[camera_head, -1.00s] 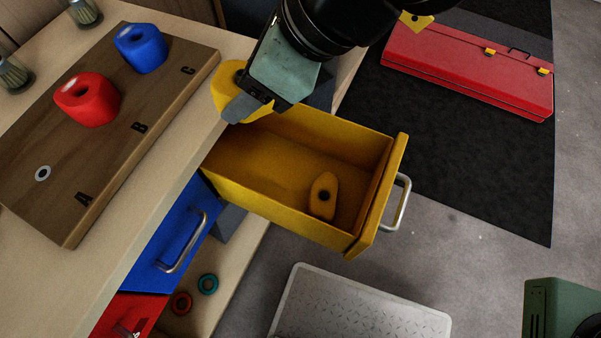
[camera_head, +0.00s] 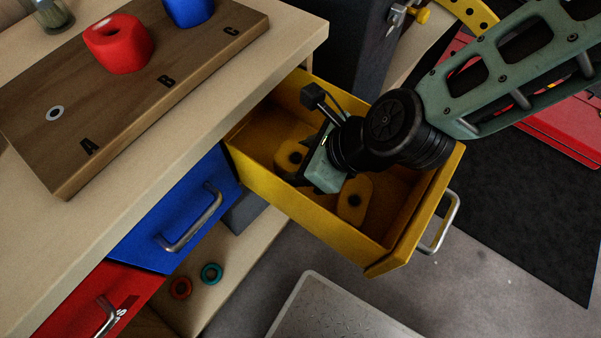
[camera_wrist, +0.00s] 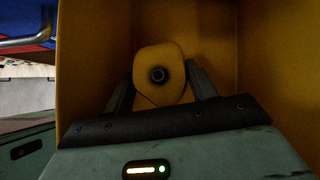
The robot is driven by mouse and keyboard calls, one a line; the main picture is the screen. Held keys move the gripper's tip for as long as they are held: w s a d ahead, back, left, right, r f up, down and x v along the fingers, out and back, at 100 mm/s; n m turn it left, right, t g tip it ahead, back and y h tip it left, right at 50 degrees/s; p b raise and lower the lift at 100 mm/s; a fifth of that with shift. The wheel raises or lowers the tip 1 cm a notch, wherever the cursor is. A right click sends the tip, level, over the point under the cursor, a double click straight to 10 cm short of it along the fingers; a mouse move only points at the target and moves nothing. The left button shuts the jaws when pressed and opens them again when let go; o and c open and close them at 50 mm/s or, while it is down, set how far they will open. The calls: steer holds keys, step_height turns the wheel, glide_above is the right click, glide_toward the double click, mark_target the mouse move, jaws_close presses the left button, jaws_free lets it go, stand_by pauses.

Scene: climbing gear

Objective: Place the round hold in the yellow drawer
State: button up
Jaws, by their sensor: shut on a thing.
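The round hold (camera_head: 290,157) is yellow with a dark centre hole. My gripper (camera_head: 302,168) is shut on it, inside the open yellow drawer (camera_head: 373,269). In the wrist view the round hold (camera_wrist: 160,76) sits between the two fingers of my gripper (camera_wrist: 160,90), with drawer walls around it. I cannot tell whether it touches the drawer floor. A second yellow hold (camera_head: 354,201), longer in shape, lies in the drawer just right of my gripper, partly hidden by it.
A wooden board (camera_head: 120,120) on the bench carries a red hold (camera_head: 119,44) and a blue hold (camera_head: 188,10). A blue drawer (camera_head: 150,240) and a red drawer (camera_head: 110,300) are beside the yellow one. A red toolbox (camera_head: 545,130) lies at the right.

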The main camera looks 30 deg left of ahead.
steer(key=shift+f+b, duration=0.5)
steer(key=shift+f, duration=1.9)
steer(key=shift+f, duration=0.2)
steer(key=o, duration=1.2)
steer(key=shift+c, duration=0.2)
steer(key=shift+w+d+r, duration=0.1)
steer(key=shift+d+r, duration=0.05)
steer(key=shift+r, duration=0.35)
steer(key=p+v, duration=0.2)
steer(key=v, duration=0.9)
steer(key=shift+d+p, duration=0.15)
steer(key=shift+p, duration=0.2)
steer(key=shift+r, duration=0.2)
